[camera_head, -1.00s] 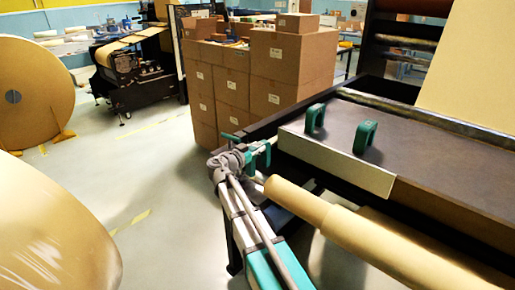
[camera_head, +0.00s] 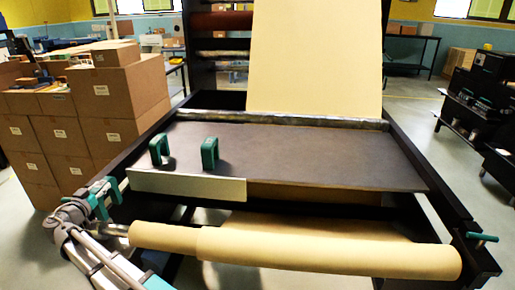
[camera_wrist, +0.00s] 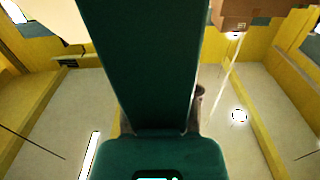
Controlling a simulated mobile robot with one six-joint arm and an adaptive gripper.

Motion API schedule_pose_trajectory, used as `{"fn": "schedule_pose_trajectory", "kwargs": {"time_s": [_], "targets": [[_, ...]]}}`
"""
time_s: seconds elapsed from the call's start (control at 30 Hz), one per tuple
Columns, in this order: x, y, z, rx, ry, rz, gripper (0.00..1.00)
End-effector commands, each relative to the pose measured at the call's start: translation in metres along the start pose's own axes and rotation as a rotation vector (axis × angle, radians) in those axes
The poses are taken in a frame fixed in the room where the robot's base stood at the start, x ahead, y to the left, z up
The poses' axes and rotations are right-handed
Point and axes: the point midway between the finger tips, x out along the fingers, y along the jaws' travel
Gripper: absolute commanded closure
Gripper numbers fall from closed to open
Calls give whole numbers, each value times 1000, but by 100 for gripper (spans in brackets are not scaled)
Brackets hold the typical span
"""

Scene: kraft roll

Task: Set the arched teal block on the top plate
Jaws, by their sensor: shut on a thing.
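The top plate (camera_head: 310,155) is a wide dark sheet with a pale metal strip along its front left edge. Two arched teal pieces (camera_head: 209,153) stand upright on its left part, a small gap apart. My gripper (camera_head: 104,196) is left of the plate's front left corner in the head view. It is shut on a teal block (camera_head: 113,189), whose arch is only partly visible there. The block appears apart from the plate. In the wrist view a large teal shape fills the middle; I cannot tell whether it is the block or part of my arm.
A long brown roll (camera_head: 330,252) lies across the front, below the plate. Stacked cardboard boxes (camera_head: 115,95) stand at the left. A kraft sheet (camera_head: 315,55) rises behind the plate. The plate's middle and right are clear.

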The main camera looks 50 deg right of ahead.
Motion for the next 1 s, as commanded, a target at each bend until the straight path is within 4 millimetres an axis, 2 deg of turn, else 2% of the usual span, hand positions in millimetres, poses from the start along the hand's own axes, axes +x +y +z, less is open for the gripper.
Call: {"fn": "schedule_pose_trajectory", "kwargs": {"time_s": [0.03, 1.0], "targets": [[0, 0, -19, 0, 0, 0, 100], [0, 0, -181, 0, 0, 0, 100]]}}
